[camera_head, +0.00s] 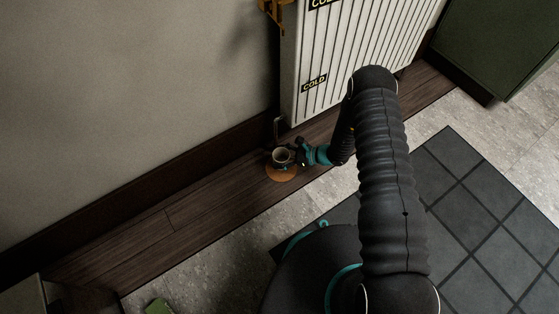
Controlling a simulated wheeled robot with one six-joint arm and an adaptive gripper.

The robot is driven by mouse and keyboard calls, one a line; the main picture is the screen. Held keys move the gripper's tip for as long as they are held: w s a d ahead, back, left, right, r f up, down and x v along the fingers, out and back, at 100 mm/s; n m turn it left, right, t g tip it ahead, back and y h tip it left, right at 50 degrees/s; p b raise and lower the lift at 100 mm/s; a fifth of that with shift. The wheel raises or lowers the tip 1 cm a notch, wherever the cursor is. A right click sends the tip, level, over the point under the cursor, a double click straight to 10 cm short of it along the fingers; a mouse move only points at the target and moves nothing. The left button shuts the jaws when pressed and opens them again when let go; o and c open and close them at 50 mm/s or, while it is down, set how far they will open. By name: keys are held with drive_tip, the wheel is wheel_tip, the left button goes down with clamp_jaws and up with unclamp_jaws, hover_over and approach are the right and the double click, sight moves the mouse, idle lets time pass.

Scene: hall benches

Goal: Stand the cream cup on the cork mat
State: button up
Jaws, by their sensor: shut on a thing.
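The cream cup (282,155) is upright at the wall side of the dark wooden bench, below the radiator. The round orange-brown cork mat (281,174) lies on the bench directly under the cup in this view. Whether the cup's base touches the mat or hangs slightly above it, I cannot tell. My gripper (295,155) reaches in from the right and is shut on the cup's right side. My gripper's fingers are small and dark here, and part of the cup's side is hidden by them.
A white radiator (330,60) with "COLD" labels hangs on the wall behind the bench (200,205). A pipe (277,128) comes down close behind the cup. A green cabinet (490,45) stands at upper right. A green object (158,306) is at the lower left. The bench left of the mat is clear.

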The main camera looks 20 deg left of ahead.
sight(280, 161)
drive_tip(key=shift+w+a+f, duration=0.1)
drive_tip(key=shift+a+f, duration=0.05)
drive_tip(key=shift+f, duration=1.55)
drive_tip(key=shift+f+b, duration=0.1)
drive_tip(key=shift+b, duration=0.2)
drive_tip(key=o, duration=1.3)
drive_tip(key=v, duration=1.2)
drive_tip(key=shift+p, duration=0.4)
